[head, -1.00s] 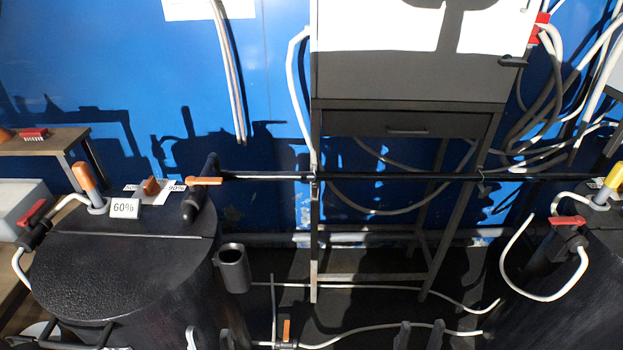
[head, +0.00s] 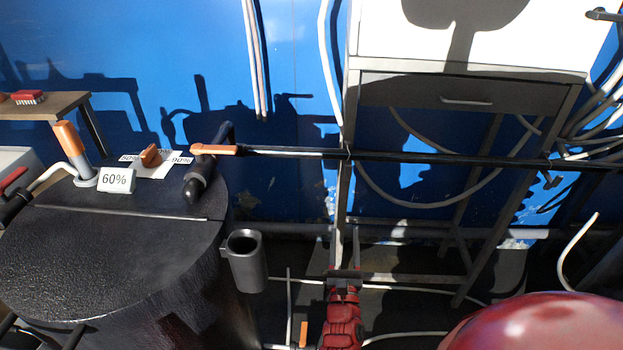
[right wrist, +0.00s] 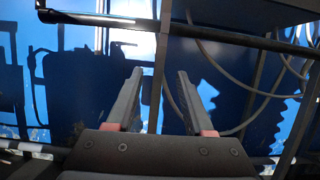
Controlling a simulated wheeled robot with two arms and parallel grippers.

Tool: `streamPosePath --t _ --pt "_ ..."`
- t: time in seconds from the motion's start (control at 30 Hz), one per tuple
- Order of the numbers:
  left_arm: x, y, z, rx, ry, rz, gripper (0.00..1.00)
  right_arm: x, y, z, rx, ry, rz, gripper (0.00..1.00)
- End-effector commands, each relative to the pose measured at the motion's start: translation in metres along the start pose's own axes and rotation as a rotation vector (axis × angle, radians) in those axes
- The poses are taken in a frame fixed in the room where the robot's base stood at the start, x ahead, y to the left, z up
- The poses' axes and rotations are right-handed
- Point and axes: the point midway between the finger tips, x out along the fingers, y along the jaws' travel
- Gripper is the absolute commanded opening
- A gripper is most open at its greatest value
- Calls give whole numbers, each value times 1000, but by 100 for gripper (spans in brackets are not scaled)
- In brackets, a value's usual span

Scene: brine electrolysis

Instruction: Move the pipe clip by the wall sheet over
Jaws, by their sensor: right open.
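A dark horizontal pipe (head: 440,156) runs in front of the blue wall, from a black elbow fitting (head: 196,184) with an orange lever (head: 215,150) to the right. A small dark clip-like piece (head: 548,166) sits on the pipe at right. I cannot tell for certain that it is the pipe clip. No wall sheet is clearly visible now. My right gripper (head: 345,235) is open and empty, below the pipe, fingers pointing up. In the right wrist view the pipe (right wrist: 195,30) crosses beyond the open fingers (right wrist: 160,75). My left gripper is out of view.
A black tank (head: 110,250) with a 60% card (head: 116,179) and an orange knob (head: 151,155) stands at left. A cup-like holder (head: 245,262) hangs on its side. A framed cabinet (head: 470,92) stands behind the pipe. Pale hoses cross the floor.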

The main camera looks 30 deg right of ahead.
Motion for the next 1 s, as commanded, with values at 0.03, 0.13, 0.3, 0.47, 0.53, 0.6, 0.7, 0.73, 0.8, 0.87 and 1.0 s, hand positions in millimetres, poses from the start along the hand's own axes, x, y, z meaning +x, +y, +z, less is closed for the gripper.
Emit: streamPosePath --t 0.03,0.13,0.3,0.47,0.53,0.6,0.7,0.73,0.8,0.87,1.0 --pt "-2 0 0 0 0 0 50 2 -5 6 20 -28 -15 52" --pt "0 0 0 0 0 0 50 9 -8 12 32 -46 -21 52" --pt "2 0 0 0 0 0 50 38 -8 14 26 -44 -19 52" --pt "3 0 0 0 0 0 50 74 -8 14 27 -41 -17 52" --pt "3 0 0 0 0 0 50 90 -9 15 26 -43 -18 52" --pt "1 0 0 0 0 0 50 105 -9 14 27 -42 -18 52" --pt "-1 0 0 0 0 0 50 127 -10 14 27 -39 -19 52" --pt "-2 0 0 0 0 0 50 132 -10 14 26 -39 -20 52" --pt "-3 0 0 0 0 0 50 145 -10 15 26 -39 -18 52" --pt "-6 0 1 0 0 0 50 154 -10 14 27 -39 -18 52" --pt "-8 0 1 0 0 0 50 169 -11 15 27 -38 -21 52"
